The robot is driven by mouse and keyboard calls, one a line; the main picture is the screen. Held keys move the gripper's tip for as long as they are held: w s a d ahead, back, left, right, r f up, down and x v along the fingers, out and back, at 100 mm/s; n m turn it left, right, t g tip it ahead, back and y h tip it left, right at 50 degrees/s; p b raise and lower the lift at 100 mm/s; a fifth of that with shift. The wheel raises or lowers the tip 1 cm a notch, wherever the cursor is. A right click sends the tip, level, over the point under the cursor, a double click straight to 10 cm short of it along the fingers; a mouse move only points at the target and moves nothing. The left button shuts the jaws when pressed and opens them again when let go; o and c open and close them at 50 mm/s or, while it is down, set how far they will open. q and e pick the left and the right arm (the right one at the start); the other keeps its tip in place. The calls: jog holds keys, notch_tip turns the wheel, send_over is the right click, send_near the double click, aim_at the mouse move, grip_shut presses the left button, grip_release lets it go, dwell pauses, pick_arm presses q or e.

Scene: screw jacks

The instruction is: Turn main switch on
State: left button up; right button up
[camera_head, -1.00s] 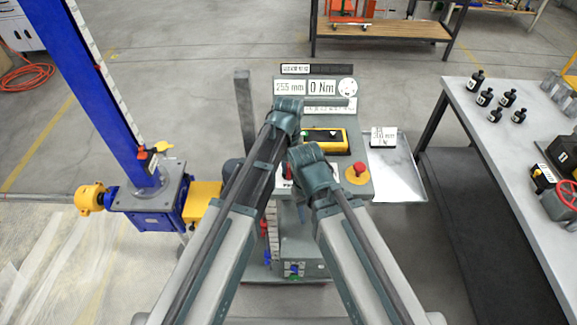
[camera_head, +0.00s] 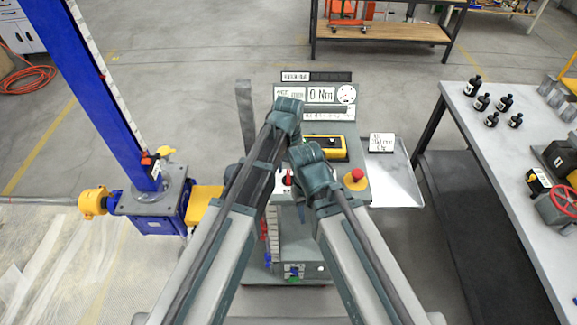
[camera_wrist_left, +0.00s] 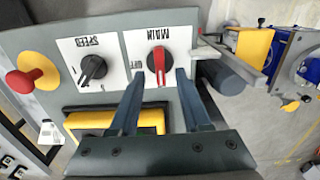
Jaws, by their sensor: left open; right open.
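The main switch (camera_wrist_left: 158,62) is a red knob on a white plate marked MAIN and OFF, upside down in the left wrist view. In the head view the red knob (camera_head: 287,181) shows between my two arms. My left gripper (camera_wrist_left: 158,78) is open, its two dark fingers reaching up from the bottom of the wrist view, one on each side of the knob's near end. Contact cannot be told. In the head view my arms hide the fingers of both grippers.
Beside the switch are a black SPEED knob (camera_wrist_left: 93,68), a yellow-framed box (camera_wrist_left: 88,122) and a red emergency button (camera_wrist_left: 22,82). A blue screw jack (camera_head: 150,205) stands left. A table (camera_head: 480,150) with several bottles stands right.

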aim_at(288, 175)
pick_arm(q)
notch_tip(288, 175, up, 10)
jog(key=p, duration=0.9)
jog(key=shift+r, duration=0.2)
jog(key=s+a+f+m+b, duration=0.2)
jog(key=s+a+f+b, duration=0.1)
jog(key=s+f+b, duration=0.5)
jog(key=s+a+f+m+y+b, duration=0.1)
jog(key=s+a+f+m+b, duration=0.1)
jog(key=s+f+b, duration=0.5)
jog(key=shift+s+a+f+b, duration=0.4)
jog(key=shift+s+a+f, duration=0.1)
jog(key=shift+s, duration=0.3)
